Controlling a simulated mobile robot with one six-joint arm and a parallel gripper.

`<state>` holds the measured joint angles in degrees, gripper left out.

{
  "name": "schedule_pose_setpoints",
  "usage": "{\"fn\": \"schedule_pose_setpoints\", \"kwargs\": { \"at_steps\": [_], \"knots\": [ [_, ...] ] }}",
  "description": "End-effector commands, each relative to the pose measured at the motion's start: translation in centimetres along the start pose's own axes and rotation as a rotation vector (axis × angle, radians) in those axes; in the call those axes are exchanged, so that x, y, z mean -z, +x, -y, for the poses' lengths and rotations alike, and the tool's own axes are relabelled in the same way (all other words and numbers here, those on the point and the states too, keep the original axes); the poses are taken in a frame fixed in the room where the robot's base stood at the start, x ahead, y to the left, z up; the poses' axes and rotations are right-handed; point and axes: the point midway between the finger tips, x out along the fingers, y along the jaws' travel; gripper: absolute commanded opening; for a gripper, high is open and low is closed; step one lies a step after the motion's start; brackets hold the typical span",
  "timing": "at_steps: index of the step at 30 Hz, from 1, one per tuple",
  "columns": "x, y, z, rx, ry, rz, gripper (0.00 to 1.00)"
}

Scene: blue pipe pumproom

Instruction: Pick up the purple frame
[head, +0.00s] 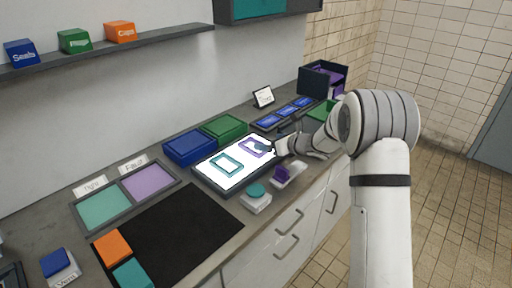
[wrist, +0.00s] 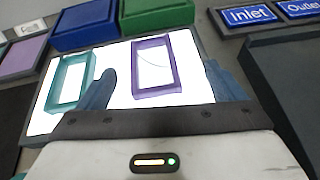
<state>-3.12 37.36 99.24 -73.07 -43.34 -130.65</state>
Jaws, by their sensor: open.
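The purple frame (head: 243,150) lies flat on a lit white panel (head: 207,170), an open rectangle with the bright panel showing through its middle. A teal frame (head: 216,162) lies on the same panel to its left. My gripper (head: 266,149) is at the panel's right side, close to the purple frame and partly covering it in the head view. In the wrist view, my gripper (wrist: 162,84) is open, its dark fingers wide apart. The purple frame (wrist: 138,72) shows between them, and the teal frame (wrist: 54,82) is beyond the left finger. I cannot tell whether a finger touches the purple frame.
A blue box (head: 189,149) and a green box (head: 225,129) stand behind the panel. Teal and purple pads (head: 148,181) and a black mat (head: 170,235) lie to the left. Pedestals with a teal knob (head: 255,191) and a purple block (head: 282,174) stand in front. Blue signs (wrist: 250,15) lie behind right.

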Motion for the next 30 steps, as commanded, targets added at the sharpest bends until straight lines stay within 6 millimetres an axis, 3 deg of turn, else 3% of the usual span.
{"fn": "schedule_pose_setpoints", "kwargs": {
  "at_steps": [5, 21, 30],
  "knots": [
    [0.7, 1.7, -0.8, -0.062, -0.092, 0.007, 0.89],
    [1.2, 8.2, -1.2, -0.06, -0.091, 0.007, 0.89],
    [1.3, 8.6, -1.1, -0.057, -0.09, 0.007, 0.89]
  ]
}}
